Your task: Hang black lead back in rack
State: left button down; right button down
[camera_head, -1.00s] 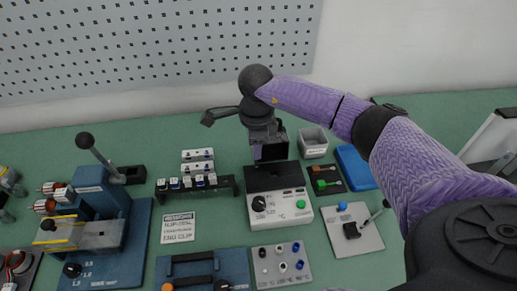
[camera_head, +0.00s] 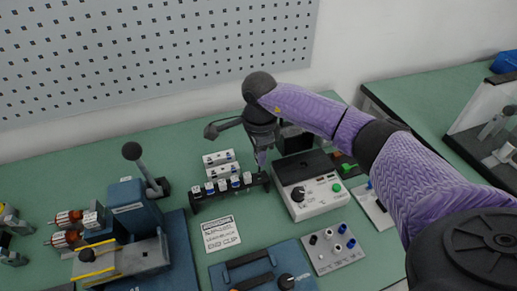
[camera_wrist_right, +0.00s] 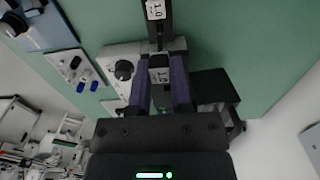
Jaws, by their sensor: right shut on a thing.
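The rack (camera_head: 206,201) is a low black bar with several white-labelled plugs along its top, in the middle of the head view. My right gripper (camera_head: 261,158) points down at the right end of the rack, and its tips are small there. In the right wrist view, its two purple fingers (camera_wrist_right: 160,88) are shut on a dark block with a white label (camera_wrist_right: 159,75), which I take to be the black lead. Another labelled plug (camera_wrist_right: 155,10) stands ahead, in line with it. I cannot tell whether the held lead touches the rack. My left gripper is not in view.
A white-and-black tester (camera_head: 318,193) stands close right of the rack. White blocks (camera_head: 220,158) lie behind the rack, and a printed label plate (camera_head: 220,233) lies in front. A socket panel (camera_head: 334,247) and a blue lever fixture (camera_head: 130,205) stand nearby.

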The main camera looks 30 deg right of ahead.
aim_at(260, 174)
jog(key=shift+f, duration=0.35)
jog(key=shift+f, duration=0.15)
jog(key=shift+f+b, duration=0.6)
jog(key=shift+f, duration=0.05)
dwell(0.6)
jog(key=shift+f+b, duration=0.7)
jog(key=shift+f, duration=0.2)
jog(key=shift+f, duration=0.1)
jog(key=shift+f+b, duration=0.75)
jog(key=shift+f, duration=0.15)
jog(key=shift+c, duration=2.3)
grip_release()
